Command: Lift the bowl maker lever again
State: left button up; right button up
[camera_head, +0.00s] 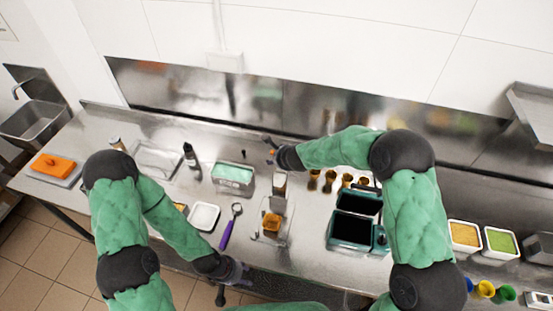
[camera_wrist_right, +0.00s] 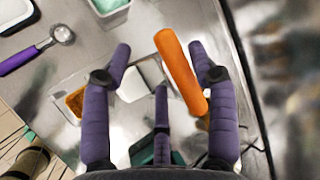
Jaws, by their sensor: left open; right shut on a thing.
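The bowl maker (camera_head: 279,190) stands on the steel counter, with an orange part (camera_head: 271,222) at its front. In the right wrist view, its lever is a thick orange handle (camera_wrist_right: 180,70), slanting between the purple fingers of my right gripper (camera_wrist_right: 160,50). That gripper is shut on the lever. In the head view, my right gripper (camera_head: 271,148) is at the back of the counter, behind the bowl maker; the lever is not clear there. My left gripper (camera_head: 236,274) is open and empty, low at the counter's front edge.
A purple-handled scoop (camera_head: 230,225) and a white tray (camera_head: 205,216) lie left of the bowl maker. A tub of mint-green ice cream (camera_head: 233,174) stands behind them. A dark open container (camera_head: 351,230) and several small brown cups (camera_head: 330,180) are to the right.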

pick_arm(q)
jog(key=shift+w+d, duration=0.15)
pick_arm(e)
jog(key=shift+w+d+r, duration=0.25)
jog(key=shift+w+d, duration=0.2)
jog(key=shift+w+d+r, duration=0.2)
jog(key=shift+w+d, duration=0.2)
jog(key=shift+d, duration=0.05)
jog(key=shift+s+r, duration=0.15)
jog(key=shift+r, duration=0.25)
pick_arm(q)
jog(key=shift+w+d+f, duration=0.1)
jog(key=shift+w, duration=0.15)
pick_arm(e)
jog(key=s+f+v, duration=0.1)
jog(key=s+v, duration=0.1)
jog(key=v, duration=0.8)
jog(key=shift+s+a, duration=0.2)
jog(key=shift+a, duration=0.15)
pick_arm(q)
jog(key=shift+s, duration=0.1)
pick_arm(e)
jog(key=shift+s, duration=0.1)
